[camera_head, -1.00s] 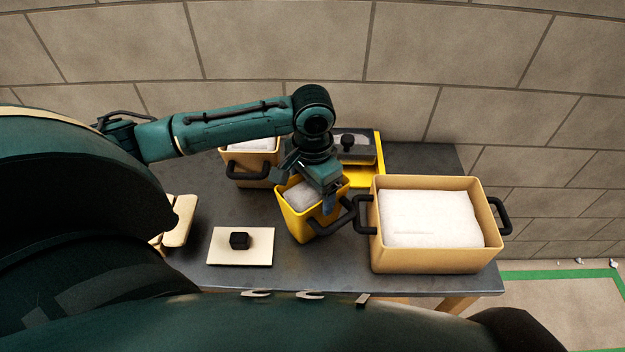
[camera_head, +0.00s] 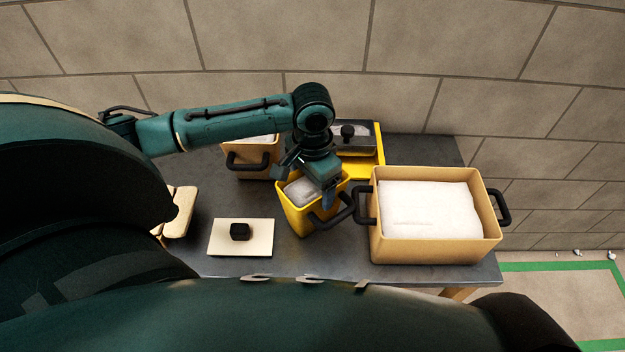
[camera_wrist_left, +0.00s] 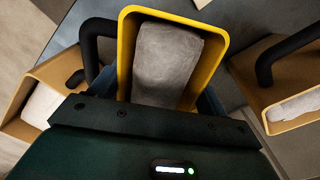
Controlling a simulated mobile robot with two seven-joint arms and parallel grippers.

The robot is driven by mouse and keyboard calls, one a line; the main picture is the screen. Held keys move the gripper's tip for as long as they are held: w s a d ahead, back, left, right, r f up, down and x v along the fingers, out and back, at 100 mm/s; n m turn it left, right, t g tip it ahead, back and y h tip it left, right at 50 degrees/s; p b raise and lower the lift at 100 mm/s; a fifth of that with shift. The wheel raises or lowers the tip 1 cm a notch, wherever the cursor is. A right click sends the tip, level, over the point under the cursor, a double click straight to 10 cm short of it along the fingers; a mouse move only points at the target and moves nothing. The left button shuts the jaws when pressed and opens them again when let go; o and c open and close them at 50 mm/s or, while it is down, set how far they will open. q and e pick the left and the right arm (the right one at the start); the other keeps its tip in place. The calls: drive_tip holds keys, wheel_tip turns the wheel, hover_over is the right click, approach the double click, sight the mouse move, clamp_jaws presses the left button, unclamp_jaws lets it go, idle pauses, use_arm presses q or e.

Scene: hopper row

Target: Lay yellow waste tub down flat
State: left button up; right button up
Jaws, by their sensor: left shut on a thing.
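The yellow waste tub (camera_head: 297,220) stands near the middle of the table, open end up, with a greyish-white filling and a black handle on its right side. It looks roughly upright or slightly tilted; whether its base touches the table is unclear. My left gripper (camera_head: 328,198) reaches down from above and is shut on the tub at its right rear rim. The fingertips are partly hidden. In the left wrist view the tub's yellow rim (camera_wrist_left: 216,50) and filling show just beyond the gripper body. My right gripper is not in view.
A large tan tub (camera_head: 430,252) with white filling stands close on the right. A smaller tan tub (camera_head: 247,172) and a yellow tray (camera_head: 378,158) with a dark-lidded box stand behind. A cream board (camera_head: 225,247) with a black knob lies left. Bare table (camera_head: 310,262) shows in front.

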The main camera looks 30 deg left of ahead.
use_arm(q)
drive_tip(key=o, duration=1.2)
drive_tip(key=shift+o, duration=0.2)
wheel_tip(320, 180, up, 13)
drive_tip(key=shift+r, duration=0.15)
drive_tip(key=shift+s, duration=0.1)
